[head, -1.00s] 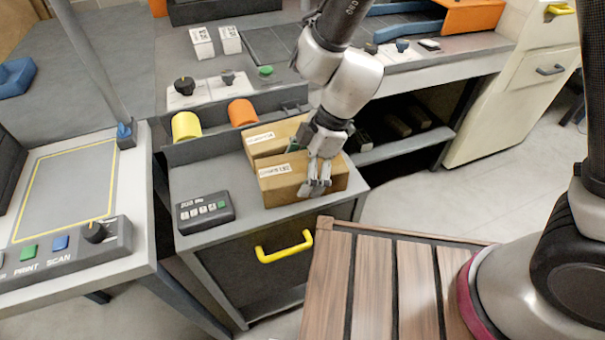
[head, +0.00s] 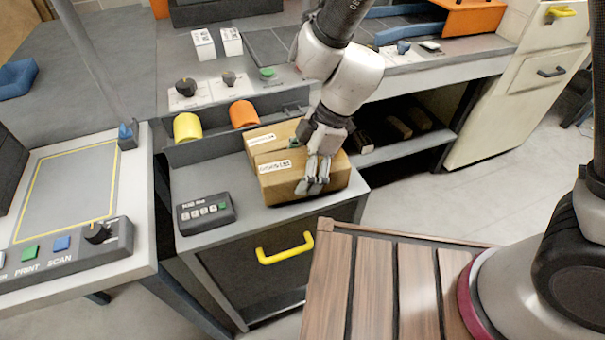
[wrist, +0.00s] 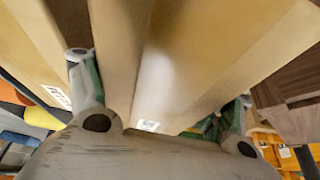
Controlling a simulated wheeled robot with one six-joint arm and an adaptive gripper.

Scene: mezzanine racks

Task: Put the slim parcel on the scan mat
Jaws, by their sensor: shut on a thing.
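Two brown cardboard parcels with white labels lie side by side on a grey shelf. The front parcel (head: 284,187) is at my gripper (head: 316,186), which is shut on it near its right end. In the wrist view, brown cardboard (wrist: 190,75) fills the space between the two fingers of my gripper (wrist: 162,95). The rear parcel (head: 290,131) lies right behind the front one, partly hidden by my arm. The scan mat (head: 70,185), a grey panel with a yellow outline, lies bare on the white table at the left.
A keypad box (head: 205,213) sits left of the parcels. Yellow (head: 186,127) and orange (head: 243,113) rolls stand behind them. A button panel (head: 70,248) edges the mat's front, and a pole (head: 95,60) rises at its back right corner. A slatted wooden surface (head: 370,280) is in front.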

